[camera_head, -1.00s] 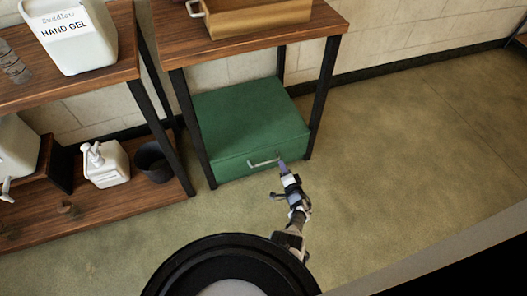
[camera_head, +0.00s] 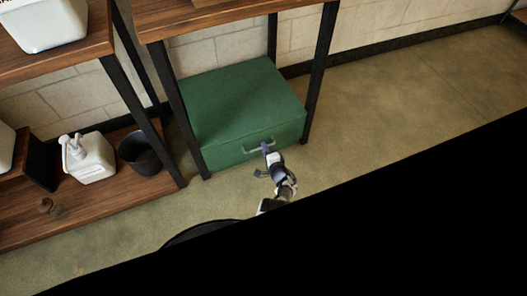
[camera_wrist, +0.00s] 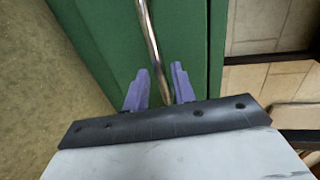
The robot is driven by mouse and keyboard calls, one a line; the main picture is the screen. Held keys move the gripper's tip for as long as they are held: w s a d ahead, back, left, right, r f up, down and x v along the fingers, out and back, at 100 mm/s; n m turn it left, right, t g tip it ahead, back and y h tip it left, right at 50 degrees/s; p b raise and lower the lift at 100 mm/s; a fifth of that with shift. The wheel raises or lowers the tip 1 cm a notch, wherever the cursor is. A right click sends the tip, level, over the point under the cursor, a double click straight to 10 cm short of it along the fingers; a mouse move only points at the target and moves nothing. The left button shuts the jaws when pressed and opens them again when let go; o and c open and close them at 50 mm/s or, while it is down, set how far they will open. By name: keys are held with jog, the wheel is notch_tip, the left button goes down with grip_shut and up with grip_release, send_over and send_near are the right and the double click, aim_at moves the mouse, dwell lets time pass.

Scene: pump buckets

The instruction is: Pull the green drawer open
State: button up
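The green drawer unit (camera_head: 245,95) stands on the floor under a wooden-topped table, and its front looks flush with the body. Its metal handle (camera_head: 252,149) is on the front face. My gripper (camera_head: 266,149) is at the right part of the handle. In the wrist view, the green front fills the upper middle and the handle bar (camera_wrist: 149,30) runs down between the two purple fingers of my gripper (camera_wrist: 160,85). The fingers are apart, with a visible gap beside the bar. The bar's lower end is hidden behind the gripper's dark mount.
Black table legs (camera_head: 319,75) stand at both sides of the unit. On the left, a low wooden shelf (camera_head: 120,200) holds a white pump bottle (camera_head: 88,160) and a black bucket (camera_head: 140,153). The floor (camera_head: 390,95) to the right is clear. Black covers the lower right of the head view.

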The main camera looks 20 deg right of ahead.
jog(key=shift+b+x, duration=0.5)
jog(key=shift+x, duration=0.55)
jog(key=shift+c, duration=0.5)
grip_shut()
